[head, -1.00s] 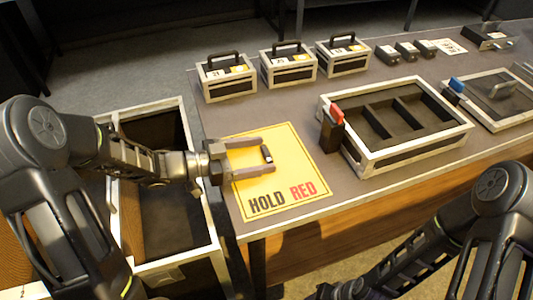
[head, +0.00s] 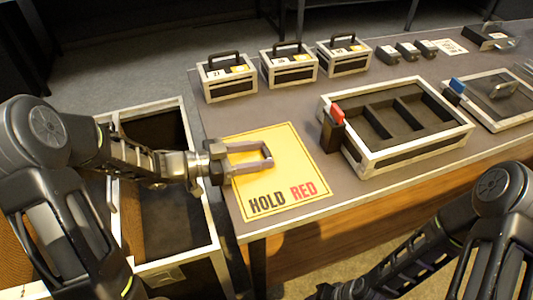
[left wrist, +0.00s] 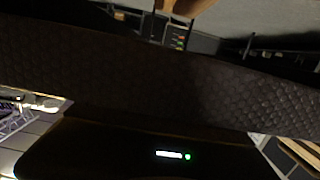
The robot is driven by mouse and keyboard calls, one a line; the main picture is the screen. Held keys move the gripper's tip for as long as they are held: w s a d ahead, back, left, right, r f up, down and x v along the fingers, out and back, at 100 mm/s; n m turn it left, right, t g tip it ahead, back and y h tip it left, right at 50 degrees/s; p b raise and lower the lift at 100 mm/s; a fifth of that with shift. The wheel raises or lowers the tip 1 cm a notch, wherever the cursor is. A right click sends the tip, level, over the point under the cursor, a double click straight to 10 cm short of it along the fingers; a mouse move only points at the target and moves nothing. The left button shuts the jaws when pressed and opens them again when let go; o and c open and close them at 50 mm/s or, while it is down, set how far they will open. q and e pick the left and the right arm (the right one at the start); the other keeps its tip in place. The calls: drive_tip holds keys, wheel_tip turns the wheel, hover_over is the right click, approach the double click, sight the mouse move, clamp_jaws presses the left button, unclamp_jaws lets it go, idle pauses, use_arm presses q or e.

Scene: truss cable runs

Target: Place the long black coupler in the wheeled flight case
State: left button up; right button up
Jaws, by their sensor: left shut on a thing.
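My left gripper (head: 266,155) is over the yellow HOLD RED sheet at the table's left end. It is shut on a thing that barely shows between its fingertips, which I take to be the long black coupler. A dark, rough-textured band (left wrist: 150,80) crosses the left wrist view close to the camera; I cannot tell whether it is that coupler. The open flight case (head: 205,215), with pale metal edges and dark compartments, stands left of the table, partly behind my left arm. Its wheels are hidden. My right gripper is not in view; only its arm shows at the lower right.
The yellow sheet (head: 285,185) lies flat on the table. An open divided tray (head: 420,143) with a red-topped black piece (head: 333,128) stands right of it. Three handled cases (head: 288,73) and small black blocks (head: 388,55) line the back. A blue-tipped piece (head: 456,86) is at right.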

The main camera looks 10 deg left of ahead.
use_arm(q)
wheel_tip(320, 180, up, 10)
drive_tip(key=p, duration=0.2)
idle(0.4)
idle(0.4)
wheel_tip(320, 180, up, 5)
drive_tip(key=n+t+y+p, duration=0.5)
drive_tip(key=p, duration=0.1)
hover_over(266, 146)
drive_tip(key=w, duration=0.5)
drive_tip(key=a+f+n+t+y+p, duration=0.2)
drive_tip(key=a+f+n+y+p, duration=0.1)
drive_tip(key=a+f+n+y, duration=0.3)
drive_tip(key=w+y, duration=0.1)
drive_tip(key=y, duration=0.1)
drive_tip(key=shift+a+f+n+t+y+p, duration=0.3)
drive_tip(key=shift+a+f+y, duration=0.05)
drive_tip(key=shift+y, duration=0.05)
